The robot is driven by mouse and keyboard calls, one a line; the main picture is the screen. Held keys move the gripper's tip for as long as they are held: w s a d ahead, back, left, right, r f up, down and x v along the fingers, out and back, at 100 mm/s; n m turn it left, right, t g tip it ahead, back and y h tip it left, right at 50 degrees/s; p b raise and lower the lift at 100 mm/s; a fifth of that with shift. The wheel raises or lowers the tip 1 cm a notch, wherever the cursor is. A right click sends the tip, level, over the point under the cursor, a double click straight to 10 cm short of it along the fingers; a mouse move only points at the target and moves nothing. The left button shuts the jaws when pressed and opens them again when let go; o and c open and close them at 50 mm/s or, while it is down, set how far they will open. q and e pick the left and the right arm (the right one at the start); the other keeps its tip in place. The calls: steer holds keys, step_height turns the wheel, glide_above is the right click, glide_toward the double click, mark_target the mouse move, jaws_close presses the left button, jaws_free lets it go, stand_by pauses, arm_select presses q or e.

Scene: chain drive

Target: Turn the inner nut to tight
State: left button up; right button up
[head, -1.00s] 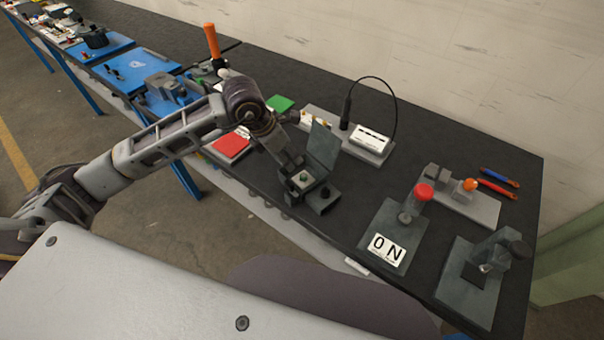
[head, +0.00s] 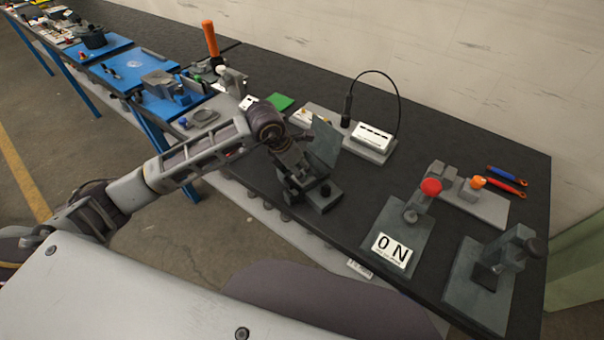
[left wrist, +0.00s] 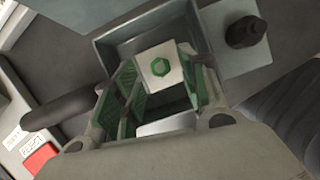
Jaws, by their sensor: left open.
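The inner nut (left wrist: 160,70) is a small green hexagon on a pale square face inside a grey open-topped box (head: 318,197). The box has its lid (head: 325,142) raised, and a dark knob (head: 326,190) stands beside its opening. My left gripper (head: 298,182) points down at the box opening. In the left wrist view my left gripper (left wrist: 165,82) is open, with one green-padded finger on each side of the nut. I cannot tell whether the fingers touch it. In the head view the gripper hides the nut. My right gripper is not in view.
The raised lid stands close beside my left gripper.

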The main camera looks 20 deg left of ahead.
arm_select(q)
steer(key=shift+b+x, duration=0.35)
steer(key=shift+x, duration=0.75)
steer(key=shift+f, duration=0.25)
steer(key=shift+c, duration=0.3)
steer(key=c, duration=0.5)
jaws_close()
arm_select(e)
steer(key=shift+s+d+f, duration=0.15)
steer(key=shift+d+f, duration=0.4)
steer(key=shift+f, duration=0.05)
